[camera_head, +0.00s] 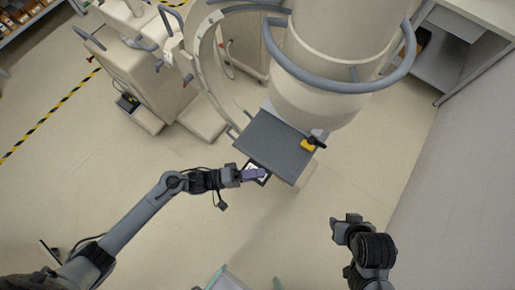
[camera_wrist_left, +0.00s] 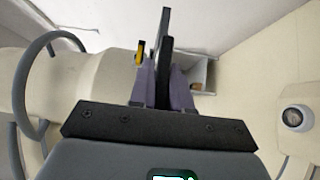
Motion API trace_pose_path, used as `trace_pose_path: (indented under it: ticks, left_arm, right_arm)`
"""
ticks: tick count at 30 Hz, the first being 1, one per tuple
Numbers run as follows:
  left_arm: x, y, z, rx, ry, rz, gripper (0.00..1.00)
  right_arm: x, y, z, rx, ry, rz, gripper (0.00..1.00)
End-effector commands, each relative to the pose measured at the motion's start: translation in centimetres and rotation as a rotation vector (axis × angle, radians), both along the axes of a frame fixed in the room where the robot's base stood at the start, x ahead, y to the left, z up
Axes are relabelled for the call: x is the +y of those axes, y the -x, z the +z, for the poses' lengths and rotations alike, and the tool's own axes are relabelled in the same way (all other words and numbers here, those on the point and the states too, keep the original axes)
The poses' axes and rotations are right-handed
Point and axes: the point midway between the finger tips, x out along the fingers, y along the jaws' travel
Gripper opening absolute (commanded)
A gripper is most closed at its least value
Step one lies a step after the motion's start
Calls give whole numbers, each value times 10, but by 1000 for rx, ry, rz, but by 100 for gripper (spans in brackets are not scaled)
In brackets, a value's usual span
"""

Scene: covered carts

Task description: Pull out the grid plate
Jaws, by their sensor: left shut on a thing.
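The grid plate (camera_head: 250,166) shows in the head view as a dark-edged piece with a pale face at the near left edge of the grey square panel (camera_head: 272,143). My left gripper (camera_head: 258,174), with purple fingers, is shut on it. In the left wrist view the fingers (camera_wrist_left: 163,88) close on a dark plate (camera_wrist_left: 163,45) seen nearly edge-on. How much of the plate is inside the panel is hidden. My right gripper (camera_head: 343,226) hangs away from the panel at the lower right, and its fingertips are too unclear to tell their state.
A large cream machine (camera_head: 320,80) with a grey ring rail (camera_head: 335,84) stands behind the panel. A yellow and black handle (camera_head: 309,144) sits at the panel's right corner. A cream cart (camera_head: 150,75) stands at upper left. The floor near my left arm is clear.

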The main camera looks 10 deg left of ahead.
Motion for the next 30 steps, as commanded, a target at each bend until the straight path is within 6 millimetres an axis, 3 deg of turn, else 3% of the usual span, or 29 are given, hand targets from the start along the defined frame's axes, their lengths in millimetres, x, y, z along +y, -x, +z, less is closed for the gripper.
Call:
trace_pose_path:
  ticks: [30]
  left_arm:
    - [12, 28, 1, 1, -1, 0, 0]
  right_arm:
    - [0, 0, 17, 0, 0, 0, 43]
